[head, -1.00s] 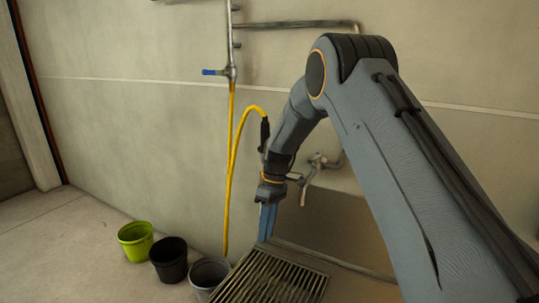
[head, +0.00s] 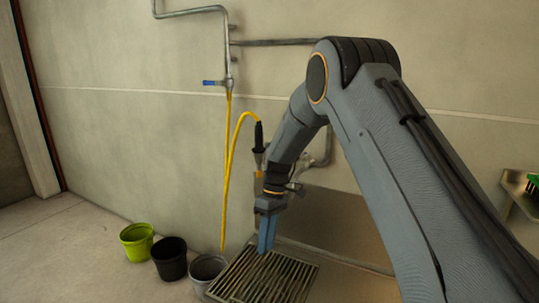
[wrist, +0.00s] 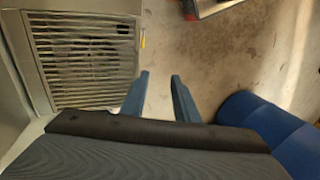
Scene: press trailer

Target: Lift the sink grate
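The sink grate (head: 265,280) is a metal frame with parallel dark slots, low at the bottom centre of the head view. It also shows in the wrist view (wrist: 85,62) at the upper left, lying flat in its pale surround. My gripper (head: 267,252) points down, its blue fingers in front of the grate's far edge in the head view. In the wrist view my gripper (wrist: 160,73) has its two fingers apart with nothing between them, and the grate lies left of them. I see no contact with the grate; the exact height above it is unclear.
Green (head: 137,241), black (head: 169,258) and grey (head: 208,272) buckets stand left of the grate. A yellow hose (head: 226,170) hangs from wall pipes behind. A shelf with a green item (head: 533,181) is at the right. A blue rounded thing (wrist: 270,125) fills the wrist view's lower right.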

